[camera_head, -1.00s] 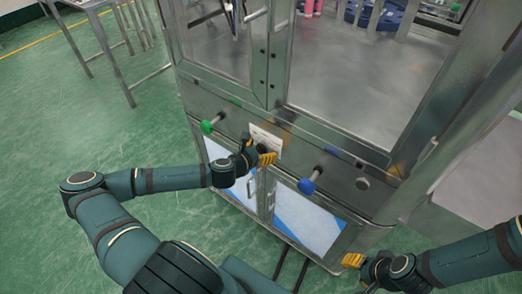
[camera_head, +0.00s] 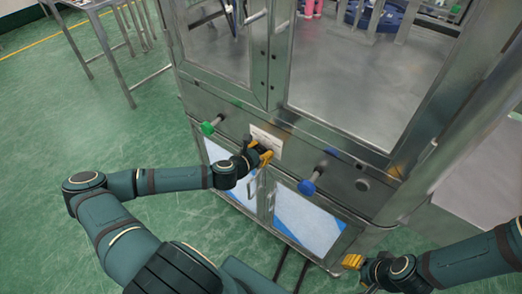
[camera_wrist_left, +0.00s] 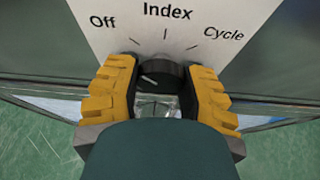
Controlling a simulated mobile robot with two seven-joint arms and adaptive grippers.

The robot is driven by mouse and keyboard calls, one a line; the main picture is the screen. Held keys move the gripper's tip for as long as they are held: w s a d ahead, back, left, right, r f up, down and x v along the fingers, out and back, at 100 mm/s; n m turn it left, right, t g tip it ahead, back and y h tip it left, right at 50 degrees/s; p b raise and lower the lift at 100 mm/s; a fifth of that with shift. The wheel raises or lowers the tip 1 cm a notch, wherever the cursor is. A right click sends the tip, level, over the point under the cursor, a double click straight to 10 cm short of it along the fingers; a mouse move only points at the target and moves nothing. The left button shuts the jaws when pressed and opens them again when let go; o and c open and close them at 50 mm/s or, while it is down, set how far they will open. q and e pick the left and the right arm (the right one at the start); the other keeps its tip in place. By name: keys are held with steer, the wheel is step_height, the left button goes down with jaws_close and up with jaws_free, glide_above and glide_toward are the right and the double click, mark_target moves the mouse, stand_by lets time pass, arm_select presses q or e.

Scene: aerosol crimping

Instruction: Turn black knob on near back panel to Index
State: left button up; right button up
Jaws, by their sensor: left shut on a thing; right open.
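The black knob (camera_wrist_left: 165,76) sits between the two yellow fingers of my left gripper (camera_wrist_left: 163,88) in the left wrist view. The fingers are shut on its sides. A pale mark on the knob's face slants toward the Off side, left of Index. The white label (camera_wrist_left: 165,32) behind it reads Off, Index and Cycle from left to right, with a tick under each. In the head view my left gripper (camera_head: 260,154) is at the front panel, just under the white label (camera_head: 266,141), and hides the knob. My right gripper (camera_head: 352,262) is open and empty at the lower right.
A green knob (camera_head: 209,127) is on the panel to the left and a blue knob (camera_head: 308,186) to the right. A round metal button (camera_head: 362,185) lies farther right. Cabinet doors with handles are below the panel.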

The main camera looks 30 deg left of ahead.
arm_select(q)
steer(key=shift+m+y+p, duration=0.35)
steer(key=shift+m+y, duration=0.15)
steer(key=shift+m, duration=0.2)
steer(key=shift+m+y+p, duration=0.3)
steer(key=shift+m+y, duration=0.3)
steer(key=shift+m, duration=0.3)
steer(key=m+t+y, duration=0.1)
steer(key=m+y, duration=0.1)
steer(key=m, duration=0.1)
steer(key=o, duration=1.2)
steer(key=shift+w, duration=0.1)
steer(key=v, duration=0.7)
steer(key=shift+s, duration=0.3)
